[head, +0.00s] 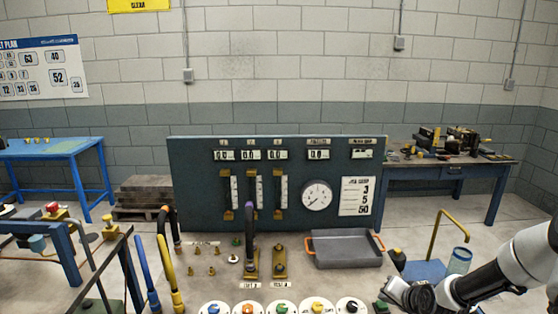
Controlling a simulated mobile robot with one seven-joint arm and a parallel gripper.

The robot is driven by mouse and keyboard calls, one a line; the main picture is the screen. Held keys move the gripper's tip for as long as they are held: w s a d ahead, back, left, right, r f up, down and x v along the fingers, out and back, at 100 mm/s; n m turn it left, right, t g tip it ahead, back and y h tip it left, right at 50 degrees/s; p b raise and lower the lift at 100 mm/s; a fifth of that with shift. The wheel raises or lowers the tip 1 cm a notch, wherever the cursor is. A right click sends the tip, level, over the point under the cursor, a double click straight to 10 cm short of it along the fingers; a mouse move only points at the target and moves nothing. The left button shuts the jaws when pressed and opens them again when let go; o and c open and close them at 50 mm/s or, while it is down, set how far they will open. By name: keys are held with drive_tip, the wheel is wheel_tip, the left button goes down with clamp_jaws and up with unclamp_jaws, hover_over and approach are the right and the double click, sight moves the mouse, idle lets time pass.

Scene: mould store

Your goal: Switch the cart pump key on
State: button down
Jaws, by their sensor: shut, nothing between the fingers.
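The cart has an upright dark green panel (200,170) with digital readouts, several flow tubes, a round gauge (316,195) and a white card. Along the bottom edge is a row of round white dials with coloured knobs, from a blue knob (213,309) at left to a black knob (351,306) at right. The frame's lower edge cuts this row. I cannot tell which control is the pump key, or its position. My gripper (392,294) is at the lower right, shut and empty, to the right of the black knob. Its fingertips are small and dark.
A grey tray (345,238) with orange handles lies behind the dials. Hoses (171,262) and brass fittings stand at left. A yellow bent handle (435,233) and a blue cylinder (459,261) stand near my arm. Blue workbenches (452,176) are behind.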

sight(384, 307)
drive_tip(key=shift+f+b, duration=0.3)
drive_tip(key=shift+f, duration=0.15)
idle(0.5)
drive_tip(key=shift+r, duration=0.15)
drive_tip(key=shift+r+p, duration=0.75)
drive_tip(key=shift+p, duration=0.05)
drive_tip(key=shift+r, duration=0.1)
drive_tip(key=shift+r+p, duration=2.45)
drive_tip(key=shift+r, duration=0.45)
